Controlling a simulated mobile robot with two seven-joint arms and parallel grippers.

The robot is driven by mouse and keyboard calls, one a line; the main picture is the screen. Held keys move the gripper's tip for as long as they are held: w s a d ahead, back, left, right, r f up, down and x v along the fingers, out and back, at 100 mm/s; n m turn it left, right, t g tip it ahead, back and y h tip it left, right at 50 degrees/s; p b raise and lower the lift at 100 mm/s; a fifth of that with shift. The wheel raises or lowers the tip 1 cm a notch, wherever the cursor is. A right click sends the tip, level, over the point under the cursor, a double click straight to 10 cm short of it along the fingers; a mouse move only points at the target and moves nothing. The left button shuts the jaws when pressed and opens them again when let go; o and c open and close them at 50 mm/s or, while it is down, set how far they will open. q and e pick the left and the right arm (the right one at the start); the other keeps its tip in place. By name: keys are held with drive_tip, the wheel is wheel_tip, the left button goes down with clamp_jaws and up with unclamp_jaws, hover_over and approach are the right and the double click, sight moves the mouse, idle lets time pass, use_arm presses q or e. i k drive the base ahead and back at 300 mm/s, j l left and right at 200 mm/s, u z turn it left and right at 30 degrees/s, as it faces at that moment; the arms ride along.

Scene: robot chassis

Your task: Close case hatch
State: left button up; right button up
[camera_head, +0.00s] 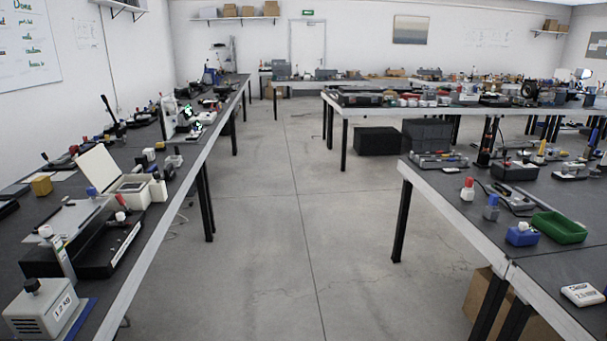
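Two open cases are in the head view, and I cannot tell which one the task names. On the left bench, a small white box (134,186) has its pale lid (98,169) raised and leaning back to the left. On the right bench, a grey case (437,161) stands with its dark lid (427,134) upright behind it; small items appear to lie inside. Neither of my grippers is in view.
A long left bench (190,150) and a right bench (450,185) flank a clear concrete floor aisle (260,240). A green tray (558,227) and a blue container (522,235) sit on the right bench. A cardboard box (490,300) is under it.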

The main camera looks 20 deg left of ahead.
sight(97, 166)
drive_tip(key=i+j+u, duration=0.1)
drive_tip(key=i+u, duration=0.3)
drive_tip(key=i, duration=0.35)
drive_tip(key=i+l+u, duration=0.1)
drive_tip(key=i+u, duration=0.3)
drive_tip(key=i, duration=0.35)
